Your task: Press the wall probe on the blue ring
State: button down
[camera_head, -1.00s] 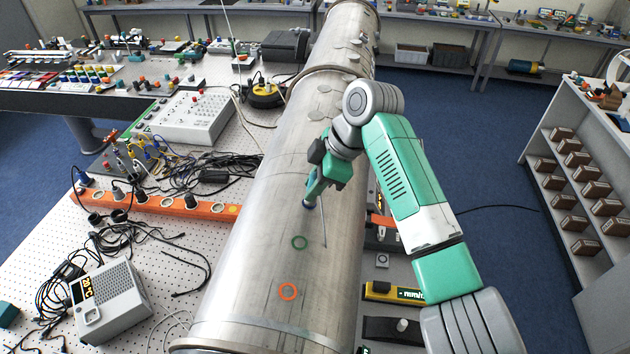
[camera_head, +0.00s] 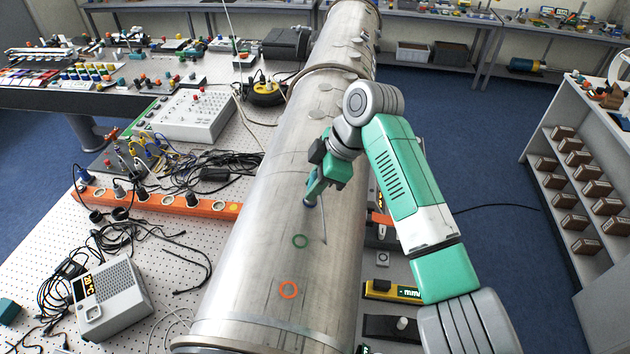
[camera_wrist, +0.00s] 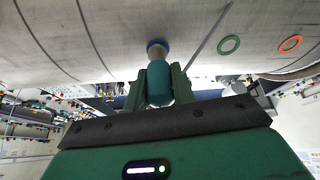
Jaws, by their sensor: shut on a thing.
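A large metal pipe (camera_head: 262,215) runs along the table and carries a green ring (camera_head: 300,241) and an orange ring (camera_head: 288,290). The same green ring (camera_wrist: 228,44) and orange ring (camera_wrist: 290,44) show in the wrist view. My gripper (camera_head: 312,190) is at the pipe's upper side, shut on the wall probe (camera_wrist: 158,84), a teal body with a grey tip. In the wrist view the probe's tip meets the pipe at a blue rim (camera_wrist: 157,43), seemingly the blue ring; the tip covers most of it. Exact contact is hard to tell.
A thin rod or line (camera_head: 323,222) lies along the pipe beside the probe. An orange power strip (camera_head: 160,201), loose cables and a grey box with an orange display (camera_head: 110,299) are left of the pipe. Yellow-ended instruments (camera_head: 390,290) are at its right.

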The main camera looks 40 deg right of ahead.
jog(key=shift+s+d+r+p, duration=0.1)
jog(key=shift+s+r+p, duration=0.05)
jog(key=shift+r+p, duration=0.65)
jog(key=shift+s+d+r+p, duration=0.15)
jog(key=shift+r+p, duration=0.4)
jog(key=shift+r, duration=0.55)
jog(key=shift+s+d+r+p, duration=0.1)
jog(key=shift+s+r+p, duration=0.1)
jog(key=shift+r+p, duration=0.6)
jog(key=shift+r, duration=0.15)
